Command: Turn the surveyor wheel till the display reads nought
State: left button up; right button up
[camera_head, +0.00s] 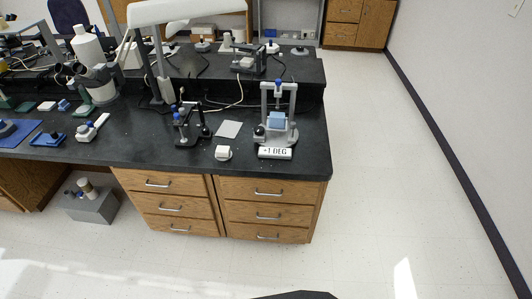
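The surveyor (291,108) is a grey upright frame on a base near the right front corner of the black bench. A blue block (276,119) sits inside the frame, below a blue-topped spindle (278,87). A dark round part (259,131) at the left of its base may be the wheel; it is too small to be sure. The white display (275,153) in front reads "1 DEG" with a sign before it, which looks like a plus but is hard to make out. Neither of my grippers is in view.
A dark stand with blue parts (183,125), a small white block (222,153) and a pale flat plate (229,129) are left of the surveyor. A lamp (160,60) stands behind. The floor (400,200) in front and to the right is clear.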

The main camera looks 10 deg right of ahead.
aim_at(259, 131)
jog(key=u, duration=1.05)
jog(key=i, duration=0.9)
jog(key=z, duration=0.8)
jog(key=i, duration=0.75)
jog(key=z, duration=0.85)
